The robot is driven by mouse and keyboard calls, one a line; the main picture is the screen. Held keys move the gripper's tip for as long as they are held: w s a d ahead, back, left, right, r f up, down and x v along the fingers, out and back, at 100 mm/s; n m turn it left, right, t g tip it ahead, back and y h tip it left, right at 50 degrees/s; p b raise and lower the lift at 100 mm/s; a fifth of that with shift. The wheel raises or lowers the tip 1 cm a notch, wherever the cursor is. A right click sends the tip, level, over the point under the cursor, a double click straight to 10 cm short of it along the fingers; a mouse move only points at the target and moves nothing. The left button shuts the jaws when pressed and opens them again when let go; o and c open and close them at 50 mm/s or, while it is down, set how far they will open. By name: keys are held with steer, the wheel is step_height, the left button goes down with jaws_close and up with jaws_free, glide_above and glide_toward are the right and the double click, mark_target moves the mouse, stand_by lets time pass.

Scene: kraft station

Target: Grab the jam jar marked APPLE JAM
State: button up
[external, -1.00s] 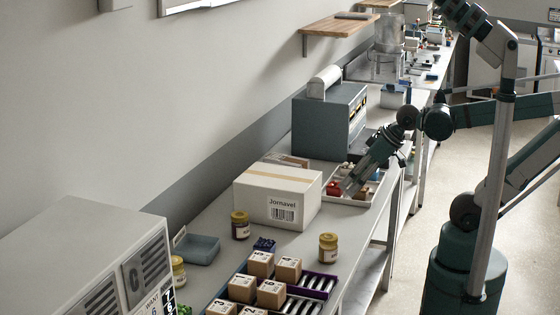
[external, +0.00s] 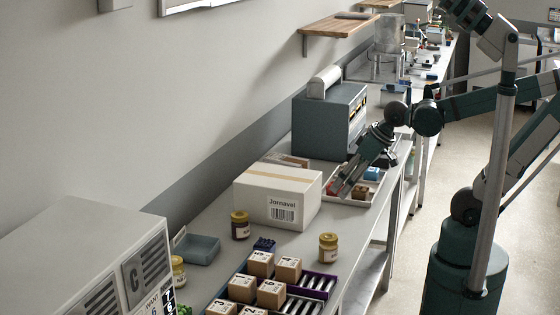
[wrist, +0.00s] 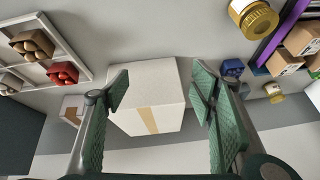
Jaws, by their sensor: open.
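Several small jars with gold lids stand on the bench; their labels are too small to read. Another jar (external: 178,271) is partly hidden by the grey machine. In the wrist view a gold-lidded jar (wrist: 255,18) is at the top right and a smaller one (wrist: 273,92) lies lower right. My gripper (external: 343,190) is open and empty, above the bench by the carton and the white tray; its fingers (wrist: 160,95) frame the carton in the wrist view.
The white carton marked Jornavel (external: 275,200) stands between my gripper and the dark jar. The divided white tray (external: 372,197) holds small items. Numbered brown boxes (external: 242,288) sit in a rack by the paler jar. A grey-blue bin (external: 198,249) stands at the back.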

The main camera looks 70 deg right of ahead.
mark_target(328, 237)
steer(key=a+f+m+g+p, duration=0.2)
steer(key=a+m+p, duration=0.1)
steer(key=a, duration=0.3)
steer(key=a+f+m+g+p, duration=0.2)
steer(key=a+m+p, duration=0.1)
steer(key=a, duration=0.3)
steer(key=a+f+m+g+p, duration=0.1)
steer(key=a+f+m+p, duration=0.1)
steer(key=a+p, duration=0.2)
steer(key=shift+w+a+m+g, duration=0.15)
steer(key=shift+a+m+g, duration=0.05)
steer(key=shift+a, duration=0.45)
steer(key=shift+w+a+m+g, duration=0.15)
steer(key=shift+a+m+g, duration=0.05)
steer(key=shift+a, duration=0.4)
steer(key=shift+s+a+f, duration=0.2)
steer(key=shift+a+f, duration=0.05)
steer(key=shift+a, duration=0.1)
steer(key=shift+f, duration=0.15)
steer(key=shift+f, duration=1.2)
steer(key=shift+f+b, duration=0.6)
steer(key=shift+f, duration=2)
steer(key=shift+c, duration=0.5)
steer(key=c, duration=1.2)
